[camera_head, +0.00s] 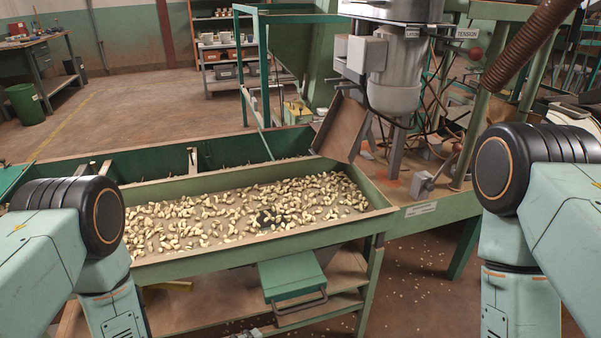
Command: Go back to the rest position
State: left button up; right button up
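My two arms come in from the left and right edges, and each bends downward at a black joint. Their lower links run out of the bottom of the picture. Neither gripper shows in the head view, so I cannot see whether they hold anything. Between the arms is a green sorting tray (215,186) with many pale nuts (240,212) spread in it. A small dark object (268,217) lies among the nuts; I cannot tell what it is.
A grey motor machine (392,70) with a tilted metal chute (340,128) stands behind the tray's right end. A green box (292,277) with a handle sits below the tray. Scattered nuts lie on the floor (420,290). Open floor (150,105) is at the back left, near a green bin (26,104).

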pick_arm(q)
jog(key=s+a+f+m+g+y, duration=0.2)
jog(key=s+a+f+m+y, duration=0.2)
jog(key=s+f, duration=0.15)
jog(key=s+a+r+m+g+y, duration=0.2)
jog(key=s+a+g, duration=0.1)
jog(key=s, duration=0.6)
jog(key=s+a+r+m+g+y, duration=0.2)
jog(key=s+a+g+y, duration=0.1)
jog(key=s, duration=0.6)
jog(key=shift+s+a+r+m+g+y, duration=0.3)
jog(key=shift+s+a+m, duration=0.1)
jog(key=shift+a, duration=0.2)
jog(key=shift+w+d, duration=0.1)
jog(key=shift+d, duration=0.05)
